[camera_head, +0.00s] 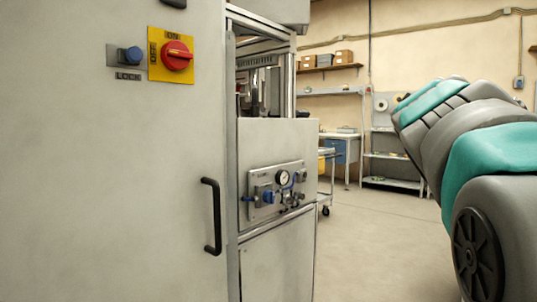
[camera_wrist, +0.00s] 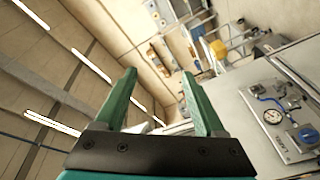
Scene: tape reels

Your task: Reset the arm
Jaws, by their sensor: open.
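My gripper (camera_wrist: 160,100) shows in the wrist view with two green fingers spread apart and nothing between them. The wrist view is strongly tilted, with ceiling lights on the left and the machine on the right. My grey and teal arm fills the right side of the head view, and the gripper itself is out of that view. The gripper is in the air, and I see no contact with anything.
A large grey cabinet (camera_head: 110,200) with a black handle (camera_head: 212,216) and a red rotary switch (camera_head: 176,56) stands close on the left. A gauge panel (camera_head: 276,190) sits beside it. Shelves (camera_head: 392,168) and a workbench stand at the back. The floor (camera_head: 375,250) between is clear.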

